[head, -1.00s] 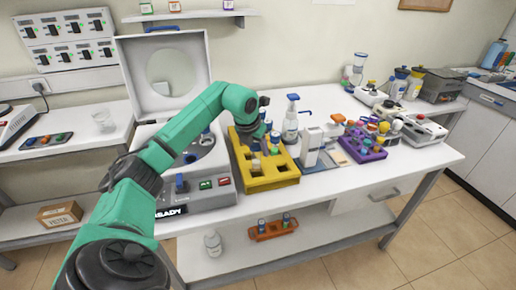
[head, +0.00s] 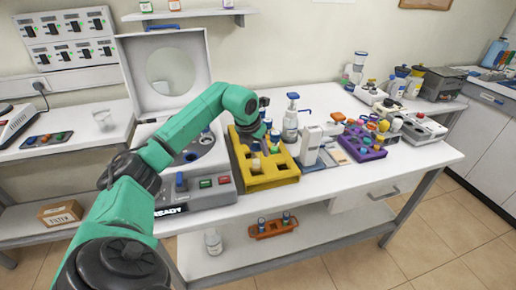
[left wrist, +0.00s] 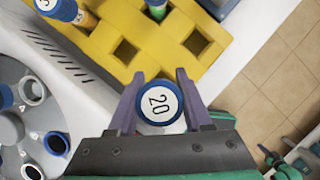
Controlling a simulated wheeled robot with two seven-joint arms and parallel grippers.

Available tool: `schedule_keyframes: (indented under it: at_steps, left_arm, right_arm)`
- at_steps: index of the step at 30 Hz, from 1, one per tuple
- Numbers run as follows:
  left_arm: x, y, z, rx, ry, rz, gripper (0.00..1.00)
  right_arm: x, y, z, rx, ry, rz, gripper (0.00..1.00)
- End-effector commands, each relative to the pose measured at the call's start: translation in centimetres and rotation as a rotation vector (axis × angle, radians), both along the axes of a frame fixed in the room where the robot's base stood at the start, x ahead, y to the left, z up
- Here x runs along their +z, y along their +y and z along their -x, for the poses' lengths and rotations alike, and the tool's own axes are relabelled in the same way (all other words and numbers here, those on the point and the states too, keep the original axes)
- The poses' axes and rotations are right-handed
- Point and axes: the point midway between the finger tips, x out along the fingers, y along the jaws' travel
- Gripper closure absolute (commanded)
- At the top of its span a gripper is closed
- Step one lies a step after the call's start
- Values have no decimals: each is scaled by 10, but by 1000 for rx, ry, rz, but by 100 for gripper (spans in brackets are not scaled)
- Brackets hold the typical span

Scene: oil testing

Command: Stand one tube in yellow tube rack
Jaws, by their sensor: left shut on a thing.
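The yellow tube rack (head: 275,182) stands on the bench, with several empty square holes. It also fills the upper part of the left wrist view (left wrist: 108,52). My left gripper (left wrist: 160,104) is shut on a tube with a blue-rimmed white cap marked 20 (left wrist: 158,103), seen end-on from above. The cap shows at the rack's near edge in that view; how high the tube is cannot be told. Other capped tubes stand in the rack, one blue-capped (left wrist: 62,8) at the upper left and another (left wrist: 157,8) at the top.
A centrifuge with an open lid (head: 208,187) stands left of the rack; its rotor (left wrist: 28,120) shows in the left wrist view.

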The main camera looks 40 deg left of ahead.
Motion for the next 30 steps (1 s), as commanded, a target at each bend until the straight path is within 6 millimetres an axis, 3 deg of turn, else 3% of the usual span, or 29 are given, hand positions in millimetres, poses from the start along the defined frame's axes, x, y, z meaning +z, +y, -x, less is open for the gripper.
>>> schedule_keyframes:
  at_steps: [30]
  left_arm:
    - [-21, 0, 0, 0, 0, 1, 100]
  right_arm:
    - [-15, 1, 0, -1, 0, -1, 100]
